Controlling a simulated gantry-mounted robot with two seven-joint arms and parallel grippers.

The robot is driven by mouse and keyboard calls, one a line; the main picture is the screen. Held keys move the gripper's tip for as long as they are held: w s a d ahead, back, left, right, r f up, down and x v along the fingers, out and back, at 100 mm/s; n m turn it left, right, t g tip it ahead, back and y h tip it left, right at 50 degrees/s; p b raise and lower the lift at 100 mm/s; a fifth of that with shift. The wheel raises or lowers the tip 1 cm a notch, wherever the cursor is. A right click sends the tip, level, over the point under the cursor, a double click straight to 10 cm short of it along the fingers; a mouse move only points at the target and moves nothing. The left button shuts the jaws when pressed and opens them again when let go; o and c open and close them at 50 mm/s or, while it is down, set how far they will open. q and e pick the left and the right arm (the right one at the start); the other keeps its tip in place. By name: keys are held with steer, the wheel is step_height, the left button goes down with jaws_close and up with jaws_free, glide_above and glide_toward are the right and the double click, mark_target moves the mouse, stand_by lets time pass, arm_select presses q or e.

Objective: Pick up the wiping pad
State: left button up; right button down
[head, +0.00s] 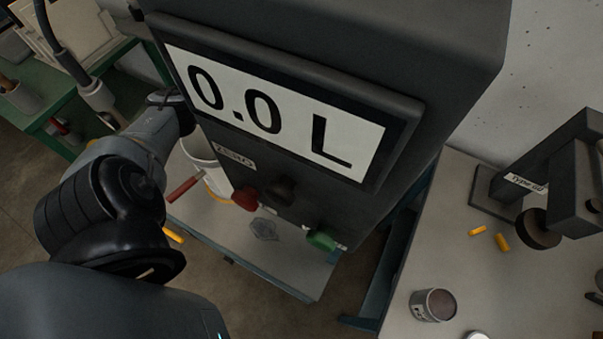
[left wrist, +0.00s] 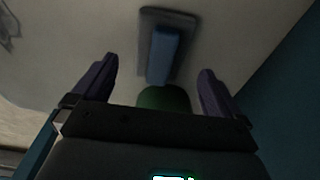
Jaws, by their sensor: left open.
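In the left wrist view the wiping pad is a flat grey plate (left wrist: 182,18) with a blue block-like handle (left wrist: 163,55), lying on a pale surface. My left gripper (left wrist: 156,68) is open, with its two purple fingers on either side of the handle's near end. They look apart from the handle; the height gap is hard to judge. A dark green rounded thing (left wrist: 165,98) shows at the near end of the handle. In the head view my left arm reaches behind the display box, which hides the gripper and the pad. My right gripper is not in view.
A large dark box with a "0.0 L" display (head: 280,108) fills the middle. Below it are a red knob (head: 245,199), a green knob (head: 321,239) and a white bucket (head: 205,160). A can (head: 433,305) stands on the right table. A blue panel (left wrist: 285,110) borders the wrist view's right.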

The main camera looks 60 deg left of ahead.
arm_select(q)
steer(key=f+b, duration=0.1)
steer(key=f, duration=0.1)
steer(key=f+b, duration=0.1)
steer(key=f, duration=0.2)
steer(key=shift+w+d, duration=0.15)
steer(key=shift+d, duration=0.05)
steer(key=shift+r, duration=0.1)
steer(key=c, duration=1.1)
steer(key=shift+r+p, duration=0.3)
steer(key=shift+r, duration=0.5)
steer(key=shift+r+p, duration=2.65)
steer(key=shift+r, duration=5.55)
